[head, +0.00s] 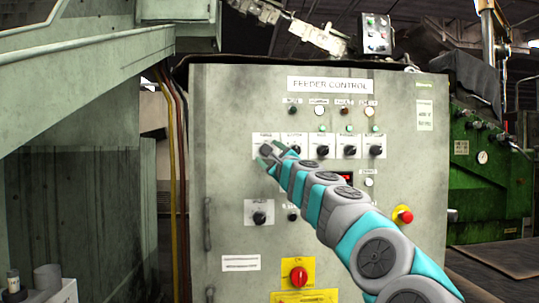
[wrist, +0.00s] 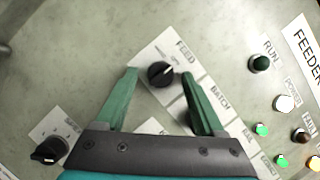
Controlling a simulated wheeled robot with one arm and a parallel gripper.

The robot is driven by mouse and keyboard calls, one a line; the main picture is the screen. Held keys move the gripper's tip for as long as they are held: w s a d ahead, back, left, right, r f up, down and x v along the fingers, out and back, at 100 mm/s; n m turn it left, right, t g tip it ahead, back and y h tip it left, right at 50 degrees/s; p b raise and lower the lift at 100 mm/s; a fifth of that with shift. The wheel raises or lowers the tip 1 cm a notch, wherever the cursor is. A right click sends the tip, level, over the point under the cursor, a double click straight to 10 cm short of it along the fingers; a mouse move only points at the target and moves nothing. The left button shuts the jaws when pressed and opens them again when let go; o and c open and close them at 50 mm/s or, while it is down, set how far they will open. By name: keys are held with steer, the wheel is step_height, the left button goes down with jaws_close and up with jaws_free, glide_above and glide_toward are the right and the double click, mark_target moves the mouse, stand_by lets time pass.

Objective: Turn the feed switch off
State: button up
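The feed switch is a round black rotary knob (wrist: 161,74) on a white plate marked FEED in the wrist view. Its pale pointer mark points to the upper right of that view. In the head view my gripper (head: 267,157) is at the left end of the switch row and largely hides this knob. In the wrist view my gripper's two green fingers are open, one on each side of the knob, with nothing held. I cannot tell whether the fingertips touch the knob or the panel.
The grey FEEDER CONTROL cabinet (head: 218,175) carries several other knobs in the same row. The neighbouring BATCH plate (wrist: 212,100) is close to my right finger. A lower knob (head: 259,218), a red rotary switch (head: 299,276) and a red stop button (head: 403,215) are below.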

steer(key=b+v, duration=0.3)
steer(key=v, duration=0.5)
stand_by(0.5)
steer(key=shift+w, duration=0.1)
